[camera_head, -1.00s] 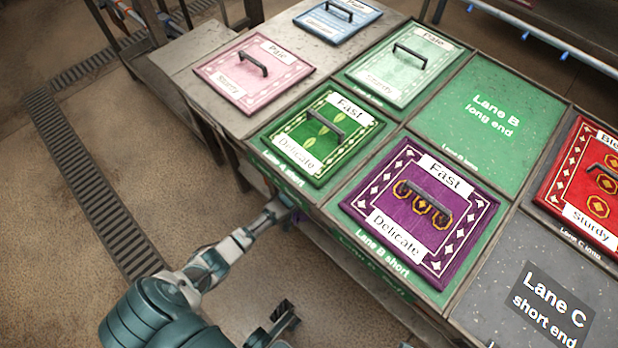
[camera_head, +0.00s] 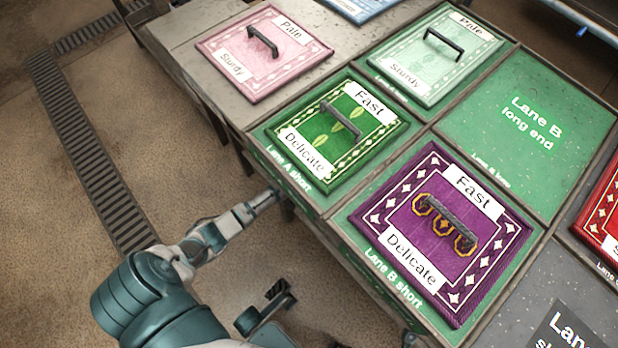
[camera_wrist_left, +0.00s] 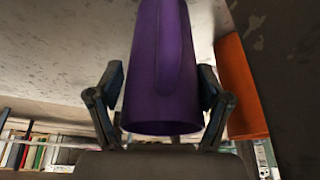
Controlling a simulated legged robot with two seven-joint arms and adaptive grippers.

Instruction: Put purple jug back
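In the left wrist view the purple jug (camera_wrist_left: 160,75) stands between the two fingers of my left gripper (camera_wrist_left: 160,100). The fingers press in from both sides and look closed on it. Its top runs out of the picture. In the head view my left arm reaches to the table's left edge, where the gripper and jug are hidden below the tabletop. A dark-padded gripper part, apparently my right gripper (camera_head: 268,312), shows at the bottom; its fingers are not clear enough to read.
The table holds handled rug samples: purple (camera_head: 440,230), green (camera_head: 335,130), pink (camera_head: 264,55) and pale green (camera_head: 435,60). Lane B long end (camera_head: 520,130) is bare. In the wrist view an orange object (camera_wrist_left: 240,85) is right of the jug, and books (camera_wrist_left: 35,150) stand lower left.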

